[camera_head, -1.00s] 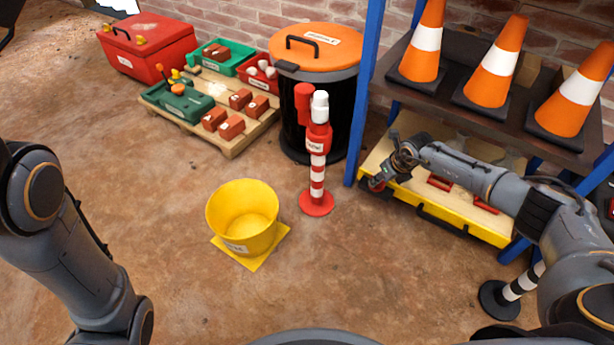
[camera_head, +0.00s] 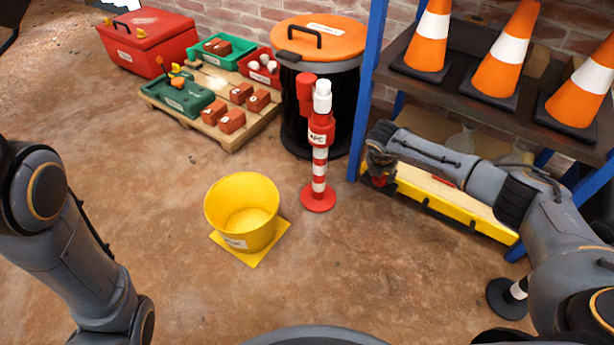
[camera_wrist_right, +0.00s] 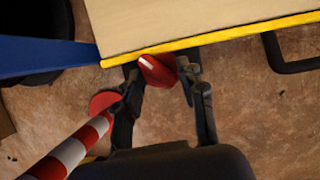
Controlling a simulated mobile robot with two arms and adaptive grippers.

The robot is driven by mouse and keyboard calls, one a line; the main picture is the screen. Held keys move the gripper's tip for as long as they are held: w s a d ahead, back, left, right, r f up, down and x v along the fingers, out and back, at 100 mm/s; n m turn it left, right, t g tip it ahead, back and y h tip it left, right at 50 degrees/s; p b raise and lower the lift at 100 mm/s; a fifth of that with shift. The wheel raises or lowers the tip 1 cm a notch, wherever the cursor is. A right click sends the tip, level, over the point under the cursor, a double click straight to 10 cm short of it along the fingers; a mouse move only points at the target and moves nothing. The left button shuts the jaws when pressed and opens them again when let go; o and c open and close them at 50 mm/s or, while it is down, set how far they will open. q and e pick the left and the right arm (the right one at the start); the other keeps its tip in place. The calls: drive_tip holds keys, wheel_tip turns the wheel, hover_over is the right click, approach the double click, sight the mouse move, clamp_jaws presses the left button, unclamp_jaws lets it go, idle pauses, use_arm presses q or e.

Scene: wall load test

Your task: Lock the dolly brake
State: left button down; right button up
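The dolly (camera_head: 450,207), a pale wooden deck with a yellow edge, stands low under the blue rack; its deck and yellow edge also show in the wrist view (camera_wrist_right: 210,38). A red brake pedal (camera_wrist_right: 158,70) sits at its front left corner; in the head view it is mostly hidden by my right gripper (camera_head: 380,172). In the wrist view my right gripper (camera_wrist_right: 162,78) is open, with a finger on each side of the red pedal. I cannot tell whether the fingers touch it. My left gripper is out of view.
A red-and-white post (camera_head: 319,170) stands just left of the dolly. A blue rack upright (camera_head: 370,80) rises at its left corner. Cones (camera_head: 505,50) stand on the shelf above my right arm. A yellow bucket (camera_head: 242,212) is further left.

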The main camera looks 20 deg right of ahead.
drive_tip(key=w+p+v, duration=0.1)
drive_tip(key=p+v, duration=0.9)
drive_tip(key=v, duration=0.4)
drive_tip(key=s+a+r+m+y+p, duration=0.1)
drive_tip(key=a+y+p, duration=0.4)
drive_tip(key=a, duration=0.5)
drive_tip(key=s+a+r+g+y+p, duration=0.1)
drive_tip(key=s+a+r+y+p, duration=0.2)
drive_tip(key=a+y+p, duration=0.3)
drive_tip(key=s+a+p, duration=0.1)
drive_tip(key=a+p, duration=0.2)
drive_tip(key=a, duration=0.1)
drive_tip(key=shift+s+a+r+m+y+p, duration=0.3)
drive_tip(key=shift+s+m+p, duration=0.1)
